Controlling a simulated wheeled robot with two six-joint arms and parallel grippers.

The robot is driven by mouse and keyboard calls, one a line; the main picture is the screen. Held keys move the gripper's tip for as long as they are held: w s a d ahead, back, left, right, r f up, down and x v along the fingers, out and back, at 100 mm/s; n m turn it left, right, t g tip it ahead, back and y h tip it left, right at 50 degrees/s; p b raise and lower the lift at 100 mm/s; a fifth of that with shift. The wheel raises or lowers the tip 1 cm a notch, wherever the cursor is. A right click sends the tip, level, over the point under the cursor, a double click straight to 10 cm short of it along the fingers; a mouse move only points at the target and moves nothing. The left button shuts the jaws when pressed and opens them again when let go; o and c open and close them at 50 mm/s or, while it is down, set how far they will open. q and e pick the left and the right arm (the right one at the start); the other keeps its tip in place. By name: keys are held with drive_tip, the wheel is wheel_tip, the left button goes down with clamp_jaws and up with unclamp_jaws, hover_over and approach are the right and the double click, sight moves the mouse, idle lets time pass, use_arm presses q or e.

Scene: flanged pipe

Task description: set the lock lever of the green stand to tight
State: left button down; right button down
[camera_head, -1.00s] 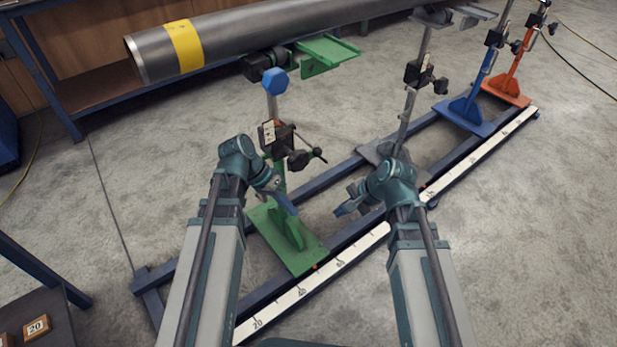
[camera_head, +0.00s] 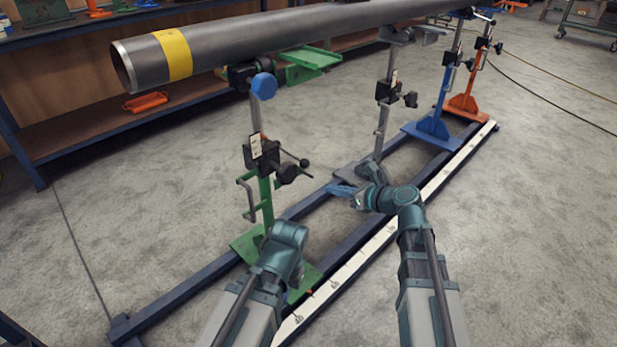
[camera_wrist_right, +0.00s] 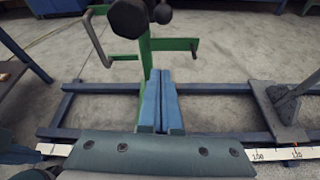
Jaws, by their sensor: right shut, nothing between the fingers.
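The green stand (camera_head: 266,195) is upright under the near end of the pipe. Its black clamp block (camera_head: 262,152) carries a white label, a thin lever with a black ball end (camera_head: 304,162) and a dark knob (camera_head: 288,173). I cannot read the lever's setting. My right gripper (camera_head: 340,190) is shut and empty, to the right of and below the lever, apart from it. In the right wrist view its blue fingers (camera_wrist_right: 159,88) lie together before the green post, below a dark knob (camera_wrist_right: 128,18) and a ball (camera_wrist_right: 162,12). My left gripper is hidden behind its wrist.
The grey pipe (camera_head: 230,45) with a yellow band rests across several stands. Grey (camera_head: 383,125), blue (camera_head: 437,115) and orange (camera_head: 468,90) stands stand further along the rail with a white scale (camera_head: 375,248).

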drive_tip(key=b+x, duration=0.4)
drive_tip(key=x, duration=0.7)
drive_tip(key=shift+s+d+r+p, duration=0.1)
drive_tip(key=shift+d+r+p, duration=0.1)
drive_tip(key=shift+r+p, duration=0.9)
drive_tip(key=shift+s+d+r+p, duration=0.1)
drive_tip(key=shift+d+r+p, duration=0.1)
drive_tip(key=shift+r+p, duration=0.9)
